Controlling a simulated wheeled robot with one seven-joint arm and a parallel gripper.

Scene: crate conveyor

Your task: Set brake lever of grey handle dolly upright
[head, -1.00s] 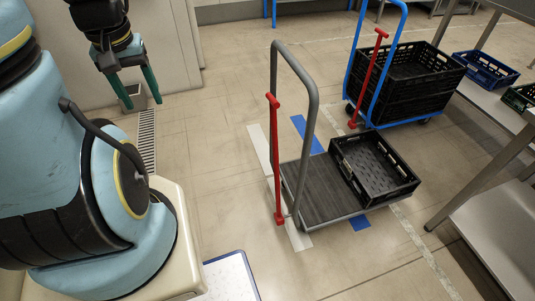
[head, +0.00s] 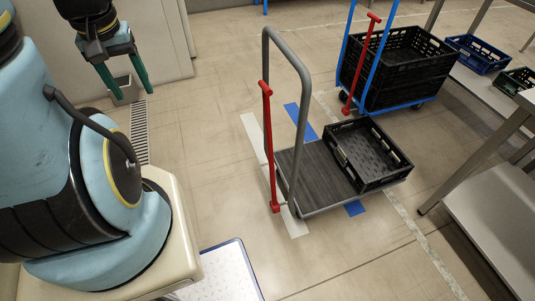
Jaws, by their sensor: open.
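The grey handle dolly (head: 313,172) stands on the floor at the middle of the head view, with a tall grey tube handle (head: 303,100) at its left end. Its red brake lever (head: 269,150) rises beside the handle from a low red foot, nearly vertical in the picture with a slight lean; I cannot tell its exact angle. A black crate (head: 368,154) sits on the right part of the deck. My gripper (head: 124,92) hangs at the upper left, its two green fingers apart and empty, well away from the lever.
A blue handle dolly (head: 347,50) with black crates (head: 394,68) and its own red lever (head: 361,62) stands behind at the right. Metal tables (head: 490,205) line the right side. A white blue-edged board (head: 225,272) lies at the front. Floor between my gripper and the dolly is clear.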

